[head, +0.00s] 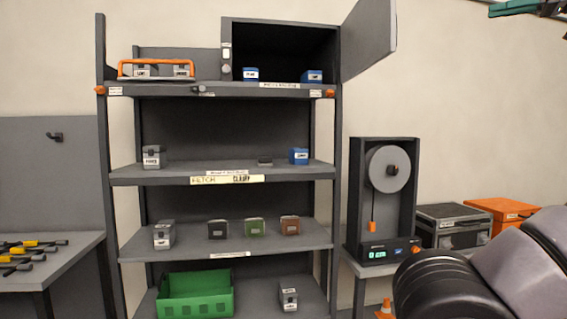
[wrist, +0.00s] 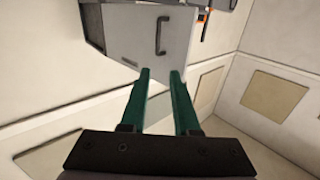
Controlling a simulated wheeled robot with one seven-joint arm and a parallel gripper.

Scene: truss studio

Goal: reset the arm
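My gripper (wrist: 160,74) shows in the wrist view with its two green fingers apart and nothing between them. Beyond the fingertips is the grey open door (wrist: 150,42) with a dark handle; I see no contact with it. In the head view, the green fingers (head: 522,8) show at the top right edge, high up and to the right of the open cabinet door (head: 370,38). Part of my arm shows at the lower right.
A grey shelf unit (head: 222,174) holds blue, grey, green and brown blocks and a green crate (head: 195,308). A hanging scale (head: 385,200) stands right of it, with grey (head: 453,232) and orange (head: 500,212) cases. Tools lie on the left table (head: 60,262).

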